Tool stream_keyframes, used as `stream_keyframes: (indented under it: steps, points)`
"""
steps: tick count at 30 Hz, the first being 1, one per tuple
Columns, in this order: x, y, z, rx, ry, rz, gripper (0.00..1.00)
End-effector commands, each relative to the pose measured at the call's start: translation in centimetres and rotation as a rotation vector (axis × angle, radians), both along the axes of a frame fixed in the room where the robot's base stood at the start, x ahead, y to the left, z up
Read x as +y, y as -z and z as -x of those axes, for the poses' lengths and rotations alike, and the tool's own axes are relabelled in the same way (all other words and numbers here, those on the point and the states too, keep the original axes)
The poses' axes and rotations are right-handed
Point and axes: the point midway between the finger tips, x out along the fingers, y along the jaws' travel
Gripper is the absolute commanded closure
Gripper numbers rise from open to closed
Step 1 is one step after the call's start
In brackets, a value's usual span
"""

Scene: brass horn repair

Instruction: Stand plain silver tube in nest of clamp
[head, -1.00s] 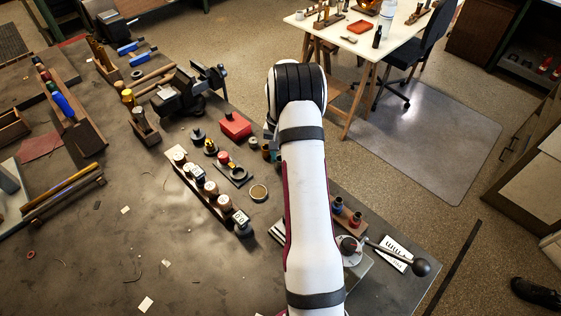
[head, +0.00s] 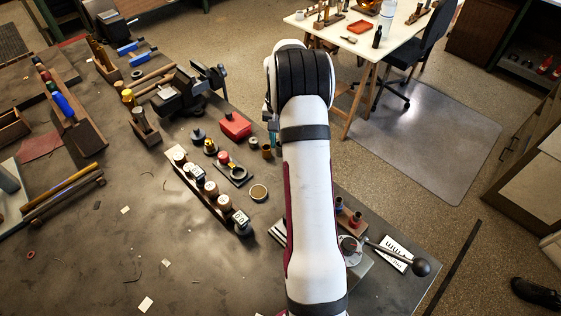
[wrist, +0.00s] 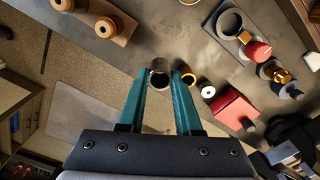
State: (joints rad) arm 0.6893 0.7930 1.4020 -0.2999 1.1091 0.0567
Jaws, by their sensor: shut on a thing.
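My gripper (wrist: 161,76) is shut on the plain silver tube (wrist: 159,82), which shows nearly end-on between the teal fingertips in the wrist view. In the head view my arm hides the tube, and only a bit of a teal finger (head: 273,132) shows. The clamp (head: 236,175) is a dark plate with a ring-shaped nest and a red knob. It lies on the bench to the left of my arm. In the wrist view the clamp's open ring (wrist: 229,23) is at upper right, apart from the tube.
Beyond are a red box (head: 235,125) and a brass-topped piece (head: 211,147). A rack of labelled jars (head: 211,190) lies left of the clamp.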

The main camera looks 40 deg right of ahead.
Motion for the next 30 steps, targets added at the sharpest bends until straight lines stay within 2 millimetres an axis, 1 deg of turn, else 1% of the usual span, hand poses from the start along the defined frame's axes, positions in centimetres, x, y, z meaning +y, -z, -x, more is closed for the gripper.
stream_keyframes:
  steps: [3, 6, 14, 16, 17, 20, 24, 27, 30]
  points:
    - [0.0, -1.0, 0.0, -0.001, -0.001, 0.002, 1.0]
    - [0.0, -1.5, 0.0, -0.001, 0.0, 0.002, 1.0]
    - [0.0, -1.6, 0.0, -0.001, 0.0, 0.001, 1.0]
    - [0.3, -1.6, -0.3, -0.001, -0.002, 0.001, 1.0]
    - [0.7, -1.6, -0.5, -0.001, -0.004, 0.001, 1.0]
    - [3.1, -1.7, -2.1, 0.0, -0.006, 0.0, 1.0]
    - [7.5, -1.8, -4.5, 0.0, -0.008, 0.0, 1.0]
    - [10.0, -1.9, -5.6, 0.0, -0.006, 0.0, 1.0]
    - [11.0, -1.9, -6.0, 0.0, -0.002, 0.0, 1.0]
